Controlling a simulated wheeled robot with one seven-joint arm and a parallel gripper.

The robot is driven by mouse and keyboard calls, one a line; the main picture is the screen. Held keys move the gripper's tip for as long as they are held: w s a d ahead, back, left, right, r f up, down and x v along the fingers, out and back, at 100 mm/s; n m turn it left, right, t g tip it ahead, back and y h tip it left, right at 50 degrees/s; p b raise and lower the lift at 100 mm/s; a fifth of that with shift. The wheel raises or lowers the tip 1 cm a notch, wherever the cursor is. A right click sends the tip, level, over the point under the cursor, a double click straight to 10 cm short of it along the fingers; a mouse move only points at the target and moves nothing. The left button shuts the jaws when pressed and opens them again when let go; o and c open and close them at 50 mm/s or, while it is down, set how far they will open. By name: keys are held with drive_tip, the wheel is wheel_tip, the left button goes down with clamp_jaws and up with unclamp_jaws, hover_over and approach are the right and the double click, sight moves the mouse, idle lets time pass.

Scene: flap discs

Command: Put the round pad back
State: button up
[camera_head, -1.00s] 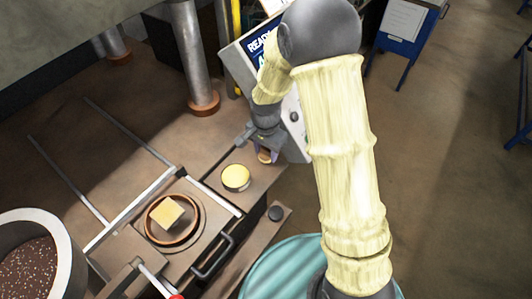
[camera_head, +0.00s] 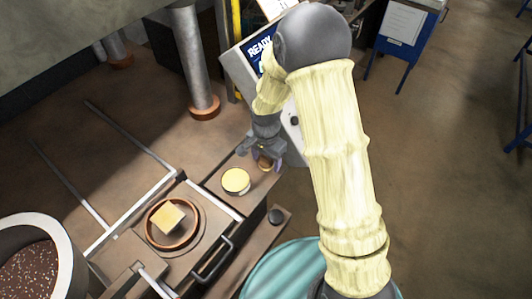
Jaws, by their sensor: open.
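A low round pad with a yellow top (camera_head: 236,181) lies flat on the brown ledge, right of the round recess. A smaller tan round piece (camera_head: 264,164) is at the far right part of that ledge. My gripper (camera_head: 265,163) points down over this small piece, with its purple-grey fingers apart on either side of it. I cannot tell whether they touch it. The yellow-topped pad stands apart, left of and nearer than my gripper. A yellow square block (camera_head: 167,217) sits inside a brown ring (camera_head: 152,236) on the machine plate.
A handle (camera_head: 213,262) and a dark knob (camera_head: 275,216) are at the machine's front. A bin of dark granules (camera_head: 65,255) is at the lower left. A metal column (camera_head: 192,60) and a control screen (camera_head: 262,50) stand behind.

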wheel_tip(320, 180, up, 12)
drive_tip(key=b, duration=0.2)
drive_tip(key=shift+r+b, duration=0.15)
drive_tip(key=shift+b, duration=0.15)
idle(0.6)
drive_tip(key=s+d+n+t, duration=0.2)
drive_tip(key=s+d+n, duration=0.5)
drive_tip(key=s+d, duration=0.5)
drive_tip(key=shift+s+d+n+t, duration=0.25)
drive_tip(key=shift+d+n+t, duration=0.05)
drive_tip(key=shift+d, duration=0.5)
idle(1.0)
